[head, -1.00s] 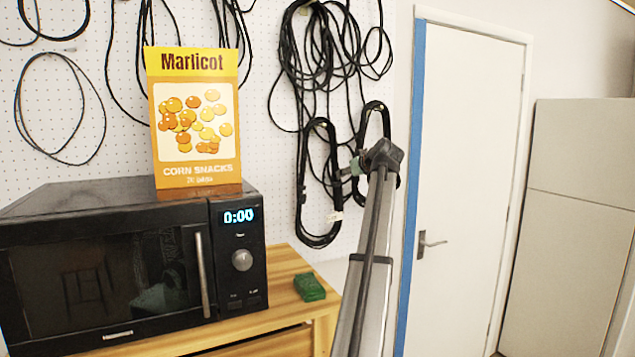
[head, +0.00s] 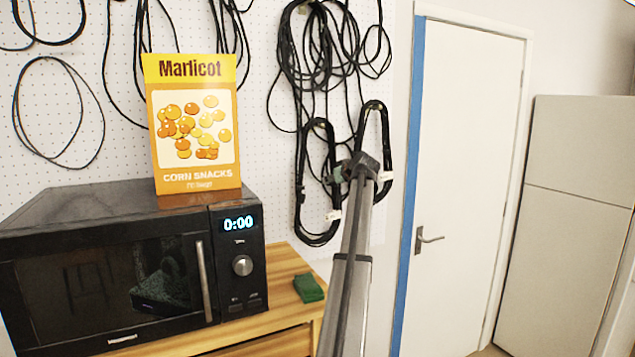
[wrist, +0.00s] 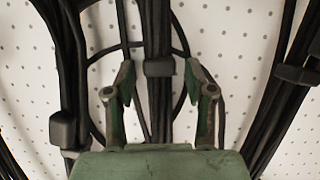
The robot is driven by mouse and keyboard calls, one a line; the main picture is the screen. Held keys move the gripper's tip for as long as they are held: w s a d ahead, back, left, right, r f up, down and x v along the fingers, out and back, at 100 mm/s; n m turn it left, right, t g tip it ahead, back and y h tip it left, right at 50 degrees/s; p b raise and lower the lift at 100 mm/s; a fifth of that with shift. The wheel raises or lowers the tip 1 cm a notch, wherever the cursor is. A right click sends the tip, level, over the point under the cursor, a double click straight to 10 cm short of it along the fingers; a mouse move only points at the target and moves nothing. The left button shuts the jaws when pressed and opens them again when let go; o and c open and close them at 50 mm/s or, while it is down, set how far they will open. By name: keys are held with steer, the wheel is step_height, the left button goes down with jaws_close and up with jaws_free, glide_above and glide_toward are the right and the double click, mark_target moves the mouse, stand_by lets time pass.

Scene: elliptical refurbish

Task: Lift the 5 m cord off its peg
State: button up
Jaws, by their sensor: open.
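Two long, looped black cords hang side by side on the pegboard in the head view, a left one (head: 302,180) and a right one (head: 387,130). Each has a small pale tag, too small to read, so I cannot tell which is the 5 m cord. My gripper (head: 347,170) is in front of the board, between the two cords' lower parts. In the wrist view my gripper (wrist: 158,76) is open, its fingers apart on either side of a vertical black cord bundle (wrist: 155,25) with a dark band.
More thin black cables (head: 325,50) hang tangled above and to the left. A black microwave (head: 110,270) with a yellow snack box (head: 195,125) on top stands at left on a wooden cabinet. A green block (head: 308,288) lies on its top. A white door (head: 465,180) is at right.

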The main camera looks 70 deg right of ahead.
mark_target(336, 159)
jaws_close()
steer(key=shift+r, duration=0.1)
stand_by(0.3)
steer(key=r+b, duration=0.1)
steer(key=r, duration=0.1)
steer(key=r+b, duration=0.1)
steer(key=r, duration=0.1)
steer(key=r+b, duration=0.1)
steer(key=r, duration=0.1)
steer(key=shift+s+a+r+b, duration=0.15)
steer(key=shift+s+r+b, duration=0.1)
steer(key=shift+r+b, duration=0.1)
steer(key=s+a+b, duration=0.4)
steer(key=s+a, duration=0.9)
steer(key=a, duration=0.1)
steer(key=shift+a+b, duration=0.2)
steer(key=shift+b, duration=0.15)
steer(key=shift+r, duration=0.1)
